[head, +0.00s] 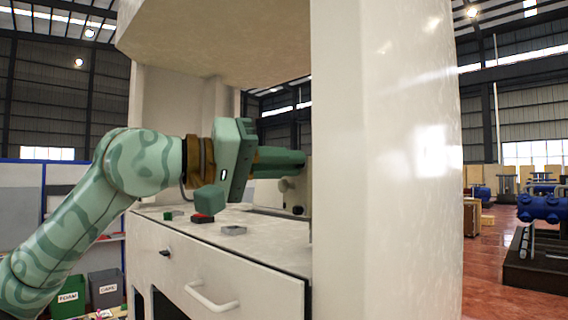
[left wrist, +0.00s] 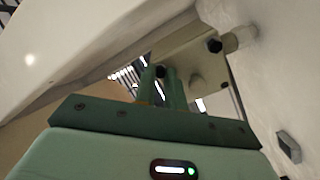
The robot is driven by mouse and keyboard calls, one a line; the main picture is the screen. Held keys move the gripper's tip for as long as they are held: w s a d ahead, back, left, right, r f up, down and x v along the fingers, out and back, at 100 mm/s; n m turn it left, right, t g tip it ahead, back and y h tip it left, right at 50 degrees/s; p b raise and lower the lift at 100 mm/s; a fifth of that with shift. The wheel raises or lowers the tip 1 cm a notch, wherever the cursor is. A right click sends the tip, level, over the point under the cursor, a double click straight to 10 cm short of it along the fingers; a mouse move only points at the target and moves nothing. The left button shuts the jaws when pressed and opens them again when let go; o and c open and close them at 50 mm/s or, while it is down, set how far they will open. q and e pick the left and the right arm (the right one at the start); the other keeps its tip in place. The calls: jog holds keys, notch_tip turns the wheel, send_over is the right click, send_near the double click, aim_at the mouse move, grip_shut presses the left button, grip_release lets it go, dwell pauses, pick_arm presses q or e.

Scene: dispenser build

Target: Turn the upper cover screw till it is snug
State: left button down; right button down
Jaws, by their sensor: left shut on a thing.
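My left gripper (head: 280,163) reaches in from the left inside the cream dispenser body, its green fingers level at the upper part of the pale cover plate (head: 300,188). In the left wrist view, the black upper cover screw (left wrist: 160,72) shows at the fingertips of my left gripper (left wrist: 170,78), which is shut on it. The cover plate also shows there (left wrist: 190,56), with a second black screw (left wrist: 214,45) at its other end. In the head view, a dark knob (head: 298,210) shows low on the plate. How deep the upper screw sits is hidden. My right gripper is out of view.
A cream pillar (head: 385,160) stands close on the right and hides part of the inside. On the counter below lie a red and black piece (head: 202,218) and a small grey tray (head: 233,230). A drawer handle (head: 210,300) juts from the front.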

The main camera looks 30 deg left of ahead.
pick_arm(q)
jog(key=shift+f, duration=0.2)
jog(key=c, duration=1.7)
grip_release()
jog(key=shift+o, duration=1.2)
jog(key=shift+r, duration=0.1)
jog(key=shift+s, duration=0.1)
jog(key=b+v, duration=0.5)
jog(key=v, duration=1.1)
jog(key=shift+a, duration=0.15)
